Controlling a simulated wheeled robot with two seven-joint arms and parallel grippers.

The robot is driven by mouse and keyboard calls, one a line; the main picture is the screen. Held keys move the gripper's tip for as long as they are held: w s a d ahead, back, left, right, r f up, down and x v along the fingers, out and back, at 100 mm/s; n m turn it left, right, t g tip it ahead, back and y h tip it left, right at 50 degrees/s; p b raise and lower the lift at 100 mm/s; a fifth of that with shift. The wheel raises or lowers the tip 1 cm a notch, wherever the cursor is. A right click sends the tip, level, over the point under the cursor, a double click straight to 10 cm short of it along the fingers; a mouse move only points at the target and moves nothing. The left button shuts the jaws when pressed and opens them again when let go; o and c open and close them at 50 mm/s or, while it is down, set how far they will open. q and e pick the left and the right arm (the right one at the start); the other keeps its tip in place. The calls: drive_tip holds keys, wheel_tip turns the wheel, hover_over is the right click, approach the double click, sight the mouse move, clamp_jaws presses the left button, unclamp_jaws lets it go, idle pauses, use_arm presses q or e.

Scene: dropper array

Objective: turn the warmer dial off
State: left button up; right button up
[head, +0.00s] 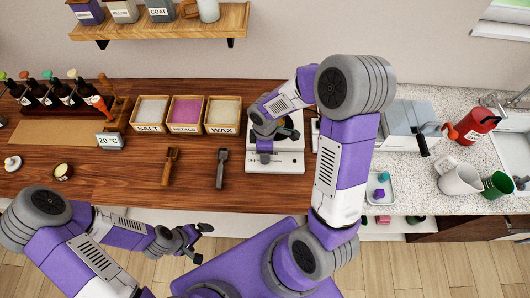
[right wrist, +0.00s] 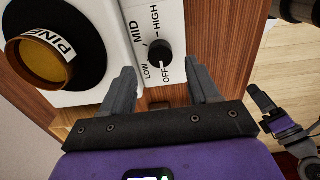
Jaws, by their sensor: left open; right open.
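The white warmer (head: 288,160) stands on the wooden counter, partly hidden by my right arm. Its black dial (right wrist: 159,52) shows in the right wrist view, with LOW, MID, HIGH and OFF printed around it. The dial's white mark appears to point toward OFF. My right gripper (right wrist: 163,82) is open, with one finger on each side just short of the dial, and I see no contact. It also shows over the warmer in the head view (head: 265,153). My left gripper (head: 198,238) is open and empty in front of the counter.
An amber jar labelled PINE (right wrist: 42,62) sits on the warmer. A wooden-handled tool (head: 170,166) and a dark scoop (head: 221,170) lie left of it. Bins of salt (head: 149,128), petals and wax stand behind them. A small tray (head: 379,188) is on the right counter.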

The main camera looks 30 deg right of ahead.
use_arm(q)
drive_tip(key=shift+r, duration=0.25)
use_arm(e)
drive_tip(key=shift+r, duration=1.7)
